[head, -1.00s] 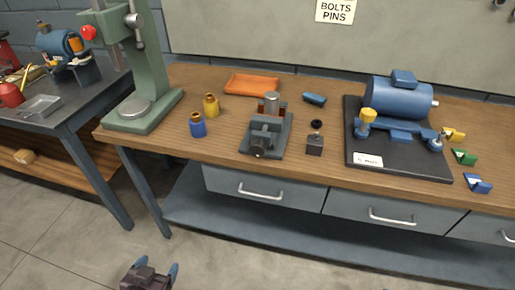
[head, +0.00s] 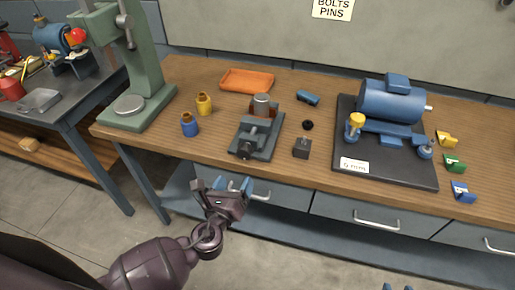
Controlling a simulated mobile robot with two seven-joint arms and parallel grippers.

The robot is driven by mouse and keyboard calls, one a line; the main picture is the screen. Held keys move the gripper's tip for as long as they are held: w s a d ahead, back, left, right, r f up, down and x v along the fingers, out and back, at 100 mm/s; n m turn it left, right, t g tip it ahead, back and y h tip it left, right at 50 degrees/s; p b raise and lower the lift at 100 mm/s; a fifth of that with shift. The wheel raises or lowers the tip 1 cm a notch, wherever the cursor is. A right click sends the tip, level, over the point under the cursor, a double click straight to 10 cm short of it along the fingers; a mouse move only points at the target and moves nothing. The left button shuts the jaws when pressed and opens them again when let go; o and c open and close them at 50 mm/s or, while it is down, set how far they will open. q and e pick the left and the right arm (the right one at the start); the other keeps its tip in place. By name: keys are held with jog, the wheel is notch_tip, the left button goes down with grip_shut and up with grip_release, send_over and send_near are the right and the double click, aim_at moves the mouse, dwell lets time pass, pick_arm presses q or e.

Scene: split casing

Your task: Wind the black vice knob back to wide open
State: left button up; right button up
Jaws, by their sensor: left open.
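The grey vice (head: 270,146) stands on the wooden bench, near its front edge. Its black knob (head: 246,150) faces the front edge. A grey cylinder with brownish sides (head: 262,103) stands at the back of the vice; whether the jaws touch it is too small to tell. My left gripper (head: 233,184) is open and empty, in front of the bench and below the knob, apart from it. Two blue tips of my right gripper (head: 397,287) show at the bottom edge; the rest of it is out of the picture.
A small dark block (head: 301,148) and a black ring (head: 308,125) lie right of the vice. A blue jar (head: 189,125) and a yellow jar (head: 204,104) stand to its left. An orange tray (head: 247,81) lies behind. Drawer handles (head: 376,219) stick out below the benchtop.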

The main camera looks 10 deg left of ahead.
aim_at(243, 156)
pick_arm(q)
jog(key=w+m, duration=0.1)
jog(key=w, duration=0.2)
jog(key=w+m, duration=0.1)
jog(key=w, duration=0.2)
jog(key=w+m, duration=0.1)
jog(key=w, duration=0.2)
jog(key=shift+w+a+r+y, duration=0.15)
jog(key=shift+w+r+y, duration=0.15)
jog(key=shift+w+r, duration=0.05)
jog(key=shift+w, duration=0.55)
pick_arm(e)
jog(key=shift+r, duration=0.25)
pick_arm(q)
jog(key=shift+c, duration=0.2)
pick_arm(e)
jog(key=shift+a, duration=0.1)
pick_arm(q)
jog(key=c, duration=0.9)
pick_arm(e)
jog(key=shift+w+a+r, duration=0.1)
jog(key=shift+w+r, duration=0.3)
jog(key=shift+w, duration=0.1)
jog(key=shift+f, duration=0.1)
